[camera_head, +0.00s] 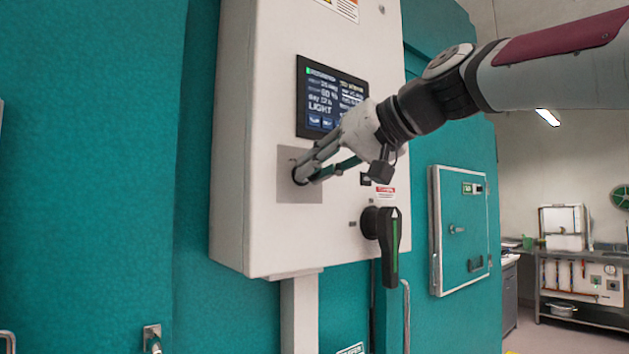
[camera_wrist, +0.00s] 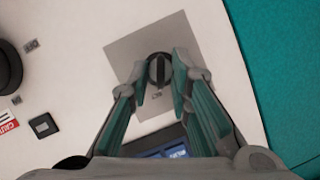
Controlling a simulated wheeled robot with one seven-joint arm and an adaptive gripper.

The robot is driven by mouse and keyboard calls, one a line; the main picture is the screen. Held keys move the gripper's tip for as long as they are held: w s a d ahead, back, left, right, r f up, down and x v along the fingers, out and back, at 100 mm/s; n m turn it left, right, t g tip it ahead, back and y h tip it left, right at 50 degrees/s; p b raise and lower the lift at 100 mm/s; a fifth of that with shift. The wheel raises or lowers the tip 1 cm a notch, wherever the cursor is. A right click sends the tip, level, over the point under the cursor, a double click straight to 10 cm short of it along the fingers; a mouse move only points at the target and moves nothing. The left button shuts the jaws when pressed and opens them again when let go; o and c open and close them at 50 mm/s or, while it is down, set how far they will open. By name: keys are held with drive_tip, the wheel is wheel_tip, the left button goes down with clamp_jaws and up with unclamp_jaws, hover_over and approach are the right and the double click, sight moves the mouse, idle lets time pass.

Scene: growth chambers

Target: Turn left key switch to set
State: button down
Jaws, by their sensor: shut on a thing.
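The left key switch (camera_wrist: 158,70) is a round dark knob on a square grey plate (camera_wrist: 125,45). In the head view the plate (camera_head: 300,192) is at the lower left of the white control box (camera_head: 262,130), below the screen. My gripper (camera_head: 303,177) reaches it from the right and hides most of the switch there. In the wrist view my gripper's fingers (camera_wrist: 160,82) stand on both sides of the knob and are shut on it. A small label shows beside the knob, but I cannot read its setting clearly.
A lit screen (camera_head: 330,97) sits just above my gripper. A large black rotary handle (camera_head: 390,238) projects lower right, below a small red label (camera_head: 385,190). A teal door (camera_head: 462,230) is to the right. Teal panels surround the box.

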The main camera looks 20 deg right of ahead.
drive_tip(key=shift+f+m+b, duration=0.1)
drive_tip(key=shift+m+b, duration=0.25)
drive_tip(key=shift+m, duration=0.05)
idle(0.4)
drive_tip(key=c, duration=1.8)
unclamp_jaws()
drive_tip(key=v, duration=1.2)
drive_tip(key=shift+w+d, duration=0.1)
drive_tip(key=shift+d, duration=0.05)
drive_tip(key=shift+f, duration=0.15)
